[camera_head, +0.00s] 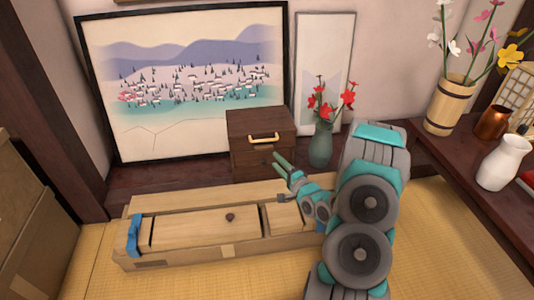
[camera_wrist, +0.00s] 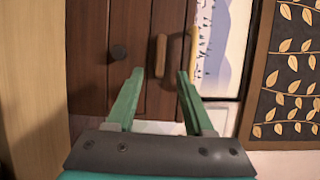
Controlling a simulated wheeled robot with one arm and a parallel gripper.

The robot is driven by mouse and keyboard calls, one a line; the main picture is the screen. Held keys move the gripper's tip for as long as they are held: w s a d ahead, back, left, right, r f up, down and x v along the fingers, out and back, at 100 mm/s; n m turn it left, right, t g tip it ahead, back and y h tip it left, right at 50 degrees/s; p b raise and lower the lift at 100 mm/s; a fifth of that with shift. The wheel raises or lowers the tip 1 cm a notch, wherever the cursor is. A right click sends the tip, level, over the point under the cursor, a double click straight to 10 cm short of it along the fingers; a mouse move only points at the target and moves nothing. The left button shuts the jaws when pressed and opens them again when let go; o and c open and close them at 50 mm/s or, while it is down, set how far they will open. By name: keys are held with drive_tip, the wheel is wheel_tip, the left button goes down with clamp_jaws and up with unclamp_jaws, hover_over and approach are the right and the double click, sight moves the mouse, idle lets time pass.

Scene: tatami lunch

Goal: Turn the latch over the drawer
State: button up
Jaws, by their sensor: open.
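The small dark brown wooden cabinet (camera_head: 248,160) stands against the back wall, with a gold handle (camera_head: 264,138). The latch runs upright in that picture, parallel to the panel seams. My gripper (camera_head: 277,159) is open and empty in front of the cabinet. In the wrist view its green fingertips (camera_wrist: 159,74) lie on either side of the latch's lower end; contact cannot be told.
A long wooden crate (camera_head: 190,258) with a blue strap lies before the cabinet. A teal vase (camera_head: 321,148) with red flowers stands close right of it. A large framed painting (camera_head: 185,80) leans behind. A side shelf at right bears a white vase (camera_head: 503,163).

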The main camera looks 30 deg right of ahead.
sight(265, 149)
drive_tip(key=shift+w+a, duration=0.25)
drive_tip(key=shift+w, duration=1.65)
drive_tip(key=shift+w+a, duration=0.2)
drive_tip(key=shift+w, duration=1.65)
clamp_jaws()
